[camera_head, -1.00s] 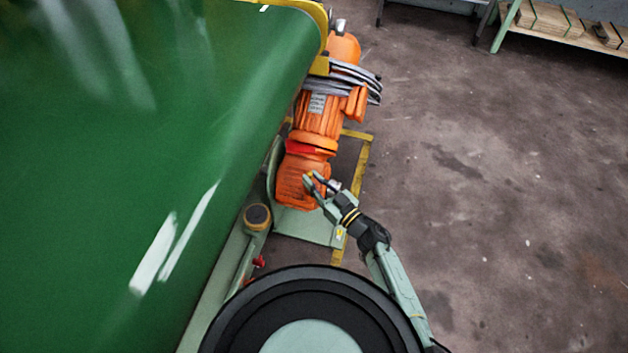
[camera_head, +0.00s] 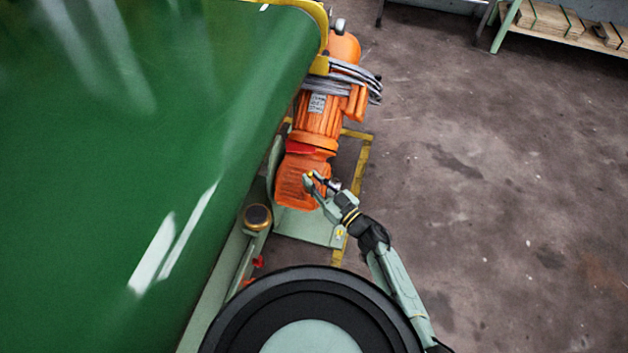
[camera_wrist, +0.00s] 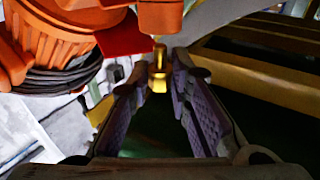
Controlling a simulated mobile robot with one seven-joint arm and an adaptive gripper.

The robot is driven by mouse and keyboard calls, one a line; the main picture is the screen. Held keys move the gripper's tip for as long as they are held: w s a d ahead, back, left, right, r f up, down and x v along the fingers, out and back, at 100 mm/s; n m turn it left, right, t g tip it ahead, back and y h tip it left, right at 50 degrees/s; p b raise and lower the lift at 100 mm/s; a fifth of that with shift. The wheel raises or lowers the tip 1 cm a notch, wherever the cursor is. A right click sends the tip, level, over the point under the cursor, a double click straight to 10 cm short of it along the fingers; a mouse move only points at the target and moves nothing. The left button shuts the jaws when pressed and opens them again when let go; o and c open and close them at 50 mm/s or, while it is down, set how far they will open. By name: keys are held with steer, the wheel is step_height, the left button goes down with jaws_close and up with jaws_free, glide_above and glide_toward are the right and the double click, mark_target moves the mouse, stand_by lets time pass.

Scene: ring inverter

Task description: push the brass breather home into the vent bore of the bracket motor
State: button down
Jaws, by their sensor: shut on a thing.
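The orange bracket motor (camera_head: 318,117) lies along the right edge of the green belt, and its near orange housing (camera_head: 300,178) is beside my gripper (camera_head: 318,180). In the wrist view my gripper (camera_wrist: 159,80) is shut on the small brass breather (camera_wrist: 159,72), held between the purple-padded fingertips. The breather's far tip points at an orange part of the motor (camera_wrist: 160,16) at the top of the wrist view. I cannot tell whether the tip touches it. The vent bore itself is not distinguishable.
The wide green belt (camera_head: 120,150) fills the left side. A grey cable coil (camera_head: 352,80) wraps the motor. A yellow-edged base (camera_head: 362,165) lies beneath it. A shelf with wooden boards (camera_head: 570,22) stands at the upper right. The floor (camera_head: 500,200) on the right is clear.

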steer(key=shift+f+b, duration=1)
stand_by(0.3)
steer(key=c, duration=1.8)
jaws_free()
steer(key=o, duration=0.4)
steer(key=shift+f, duration=0.2)
steer(key=shift+r, duration=0.1)
steer(key=shift+s+d, duration=0.1)
steer(key=v, duration=0.7)
steer(key=shift+s, duration=0.15)
